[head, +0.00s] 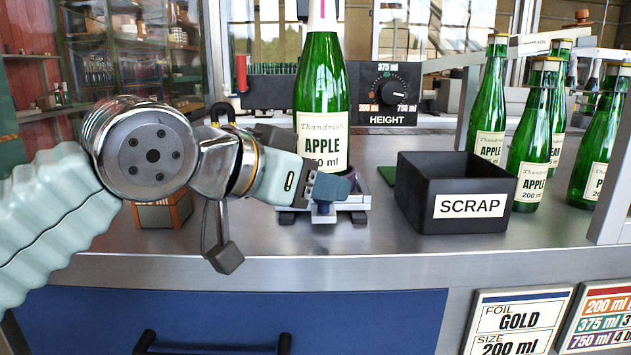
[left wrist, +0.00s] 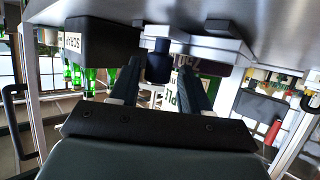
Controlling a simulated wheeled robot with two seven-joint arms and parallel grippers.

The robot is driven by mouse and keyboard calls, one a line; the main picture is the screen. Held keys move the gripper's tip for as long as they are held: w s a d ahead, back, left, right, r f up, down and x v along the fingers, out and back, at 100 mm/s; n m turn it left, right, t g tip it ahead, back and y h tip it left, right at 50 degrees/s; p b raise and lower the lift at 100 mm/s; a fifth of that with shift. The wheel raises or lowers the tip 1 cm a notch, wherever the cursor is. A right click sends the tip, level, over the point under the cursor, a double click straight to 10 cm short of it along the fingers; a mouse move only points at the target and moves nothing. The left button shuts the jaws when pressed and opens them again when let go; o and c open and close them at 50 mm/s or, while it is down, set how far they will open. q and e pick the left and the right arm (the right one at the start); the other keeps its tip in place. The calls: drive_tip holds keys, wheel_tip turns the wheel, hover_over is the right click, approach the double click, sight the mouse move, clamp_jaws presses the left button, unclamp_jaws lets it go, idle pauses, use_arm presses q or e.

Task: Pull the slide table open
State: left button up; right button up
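The slide table (head: 288,214) is a small pale metal carriage on the steel bench. A tall green APPLE bottle (head: 323,95) stands upright on it, with a pale capsule at its neck. A blue knob (head: 323,208) sticks out at the table's front; it also shows in the left wrist view (left wrist: 158,66). My left gripper (head: 335,188) reaches in from the left in front of the bottle. In the left wrist view its fingers (left wrist: 160,80) stand apart on either side of the knob, with gaps seeming to show. The fingers partly hide the slide table. My right gripper is not in view.
A black SCRAP bin (head: 420,195) stands right of the slide table. Several green bottles (head: 533,135) stand at the far right. A HEIGHT dial panel (head: 388,92) is behind. The bench's front edge (head: 400,268) runs below, with a blue drawer front (head: 380,315) under it.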

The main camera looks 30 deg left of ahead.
use_arm(q)
drive_tip(key=shift+o, duration=0.4)
drive_tip(key=v, duration=1.3)
drive_tip(key=shift+s+a, duration=0.15)
drive_tip(key=shift+s, duration=0.2)
drive_tip(key=shift+r, duration=0.15)
